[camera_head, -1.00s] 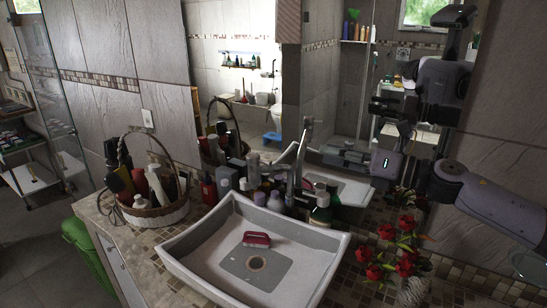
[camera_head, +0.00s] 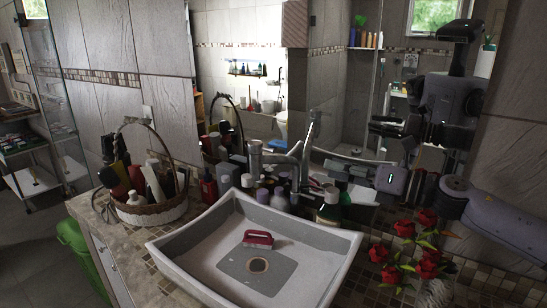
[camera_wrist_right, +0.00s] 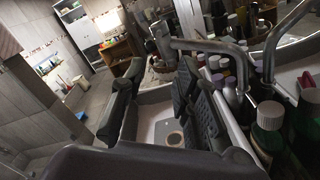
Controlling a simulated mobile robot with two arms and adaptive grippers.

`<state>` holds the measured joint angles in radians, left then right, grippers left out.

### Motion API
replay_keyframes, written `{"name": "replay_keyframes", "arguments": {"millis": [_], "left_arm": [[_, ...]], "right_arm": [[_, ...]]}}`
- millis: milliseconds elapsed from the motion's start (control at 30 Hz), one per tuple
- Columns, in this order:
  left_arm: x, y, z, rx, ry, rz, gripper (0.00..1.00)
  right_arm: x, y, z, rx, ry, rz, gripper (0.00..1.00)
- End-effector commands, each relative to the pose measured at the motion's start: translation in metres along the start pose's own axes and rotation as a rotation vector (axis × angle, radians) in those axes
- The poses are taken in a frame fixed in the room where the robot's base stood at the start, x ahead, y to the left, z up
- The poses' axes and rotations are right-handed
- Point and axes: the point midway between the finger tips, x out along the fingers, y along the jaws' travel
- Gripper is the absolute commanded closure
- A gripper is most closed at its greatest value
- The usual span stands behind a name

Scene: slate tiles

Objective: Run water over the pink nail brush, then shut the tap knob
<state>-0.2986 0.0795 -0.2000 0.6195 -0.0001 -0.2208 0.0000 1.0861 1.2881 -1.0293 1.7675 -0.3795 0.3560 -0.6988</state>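The pink nail brush (camera_head: 258,238) lies in the white sink (camera_head: 345,247), just behind the drain. The metal tap (camera_head: 304,160) stands behind the sink, and its upright upper part rises in front of the mirror. I see no water running. My right gripper (camera_head: 340,168) is right of the tap, above the sink's back right corner, with its fingers towards the tap. In the right wrist view its two fingers (camera_wrist_right: 160,100) are spread apart with nothing between them. The sink and the curved tap pipe (camera_wrist_right: 220,48) show beyond; I cannot make out the brush there. My left gripper is not in view.
Several bottles (camera_head: 330,208) stand close around the tap's base. A wicker basket (camera_head: 152,213) of toiletries stands left of the sink. Red flowers (camera_head: 428,218) stand at the right front. A mirror (camera_head: 240,60) covers the wall behind. The space above the sink bowl is clear.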

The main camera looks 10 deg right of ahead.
Motion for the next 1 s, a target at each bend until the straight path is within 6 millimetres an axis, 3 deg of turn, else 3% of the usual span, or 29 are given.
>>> {"name": "replay_keyframes", "arguments": {"millis": [167, 700, 1000], "left_arm": [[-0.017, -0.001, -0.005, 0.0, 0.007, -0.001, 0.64], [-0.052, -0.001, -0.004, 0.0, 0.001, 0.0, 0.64], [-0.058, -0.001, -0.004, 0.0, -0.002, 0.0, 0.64]], "right_arm": [[0.027, 0.005, 0.005, 0.001, 0.0, 0.005, 0.71], [0.141, 0.004, 0.003, 0.002, 0.0, 0.002, 0.71], [0.168, 0.002, 0.001, 0.001, 0.0, 0.0, 0.71]]}}
